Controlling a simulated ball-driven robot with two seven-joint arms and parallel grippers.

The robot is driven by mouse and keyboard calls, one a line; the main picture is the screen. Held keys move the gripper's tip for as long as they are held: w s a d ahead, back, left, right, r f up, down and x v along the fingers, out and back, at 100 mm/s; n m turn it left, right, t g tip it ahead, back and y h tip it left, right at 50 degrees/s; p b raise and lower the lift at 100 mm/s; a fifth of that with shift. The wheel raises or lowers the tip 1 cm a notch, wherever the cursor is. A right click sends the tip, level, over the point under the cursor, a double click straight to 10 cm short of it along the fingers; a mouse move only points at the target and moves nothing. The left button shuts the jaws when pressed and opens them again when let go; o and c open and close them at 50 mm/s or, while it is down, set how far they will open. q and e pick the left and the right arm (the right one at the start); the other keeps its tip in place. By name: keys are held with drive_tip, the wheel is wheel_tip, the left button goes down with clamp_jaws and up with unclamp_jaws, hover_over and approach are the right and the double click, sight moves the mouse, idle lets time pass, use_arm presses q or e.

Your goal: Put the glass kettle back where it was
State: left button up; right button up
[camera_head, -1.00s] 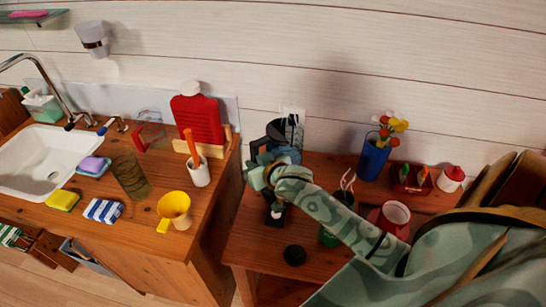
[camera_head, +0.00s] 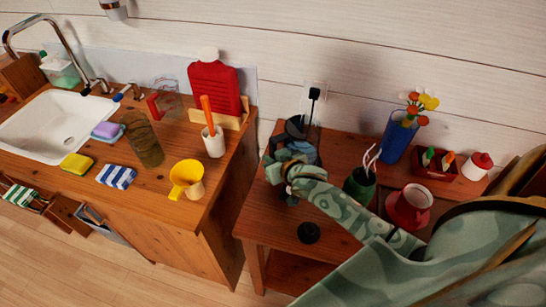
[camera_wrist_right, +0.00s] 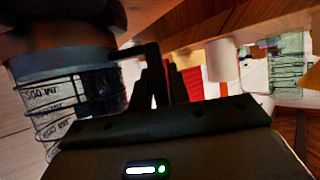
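The glass kettle (camera_head: 309,146), with dark parts, is on or just above the wooden side table (camera_head: 262,223), near the wall. My right gripper (camera_head: 284,170) is at its near side and partly hides it. In the right wrist view, which is upside down, the kettle's clear body with printed marks (camera_wrist_right: 68,95) is close at the left. The black fingers of my right gripper (camera_wrist_right: 162,85) appear close together around its dark handle. A small black round disc (camera_head: 308,232) lies bare at the table's front. My left gripper is not in view.
A green pot (camera_head: 360,187), red cup (camera_head: 409,206), blue vase (camera_head: 398,138) and red caddy (camera_head: 436,164) stand to the right of my right gripper. A plug (camera_head: 314,94) is in the wall socket. The sink counter (camera_head: 160,226) is left, with a yellow cup (camera_head: 187,178).

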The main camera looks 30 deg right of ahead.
drive_tip(key=shift+o, duration=1)
drive_tip(key=shift+r, duration=0.1)
drive_tip(key=shift+s+r, duration=0.15)
drive_tip(key=shift+r, duration=0.05)
drive_tip(key=p+v, duration=0.3)
drive_tip(key=v, duration=0.8)
drive_tip(key=shift+s+r, duration=0.15)
drive_tip(key=shift+s, duration=0.15)
drive_tip(key=shift+a, duration=0.15)
